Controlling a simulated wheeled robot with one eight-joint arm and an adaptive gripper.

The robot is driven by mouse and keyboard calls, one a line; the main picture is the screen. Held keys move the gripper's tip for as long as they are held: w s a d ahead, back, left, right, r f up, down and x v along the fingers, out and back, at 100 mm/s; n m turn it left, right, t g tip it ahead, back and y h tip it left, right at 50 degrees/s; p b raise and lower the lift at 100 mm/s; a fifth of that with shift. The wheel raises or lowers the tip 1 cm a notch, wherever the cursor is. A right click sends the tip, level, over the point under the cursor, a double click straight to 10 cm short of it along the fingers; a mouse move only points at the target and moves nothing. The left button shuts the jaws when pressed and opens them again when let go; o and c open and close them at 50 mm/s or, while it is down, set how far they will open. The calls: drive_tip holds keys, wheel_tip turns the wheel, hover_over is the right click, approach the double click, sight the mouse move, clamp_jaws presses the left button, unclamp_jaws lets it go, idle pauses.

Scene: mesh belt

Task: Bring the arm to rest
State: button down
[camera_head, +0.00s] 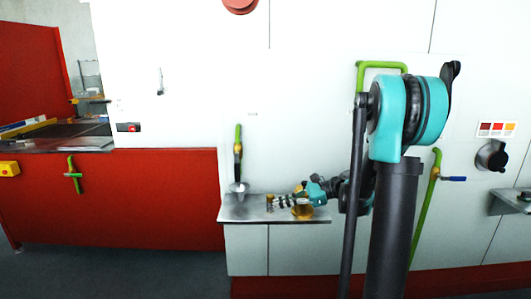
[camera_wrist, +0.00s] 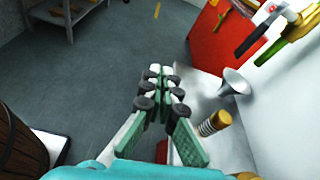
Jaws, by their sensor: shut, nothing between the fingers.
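My arm (camera_head: 402,110) reaches left, low over the steel shelf (camera_head: 240,210). My gripper (camera_head: 274,201) is at its end, over or close to the shelf; the exact gap is unclear. In the wrist view, the fingers of my gripper (camera_wrist: 158,80) lie together with nothing between them. A ridged brass cylinder (camera_wrist: 214,122) stands on the shelf just right of the fingers. A second brass piece (camera_head: 302,211) sits below my wrist in the head view, partly hidden.
A metal funnel (camera_head: 239,187) stands at the shelf's left, under a green pipe with a yellow valve (camera_head: 238,150). The white wall (camera_head: 320,120) is close behind. A red cabinet (camera_head: 150,205) stands left. The grey floor (camera_wrist: 110,60) is open.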

drive_tip(key=s+d+f+n+t+h, duration=0.1)
drive_tip(key=s+d+f+n+h, duration=0.6)
drive_tip(key=s, duration=0.3)
drive_tip(key=s+d+f+n+t+h, duration=0.2)
drive_tip(key=s+d+f+n+h, duration=0.4)
drive_tip(key=s+n, duration=0.3)
drive_tip(key=shift+s+d+f+t+h, duration=0.3)
drive_tip(key=shift+s+d+f+h, duration=0.1)
drive_tip(key=shift+s+f+h, duration=0.35)
drive_tip(key=shift+w+f, duration=0.1)
drive_tip(key=shift+w, duration=0.05)
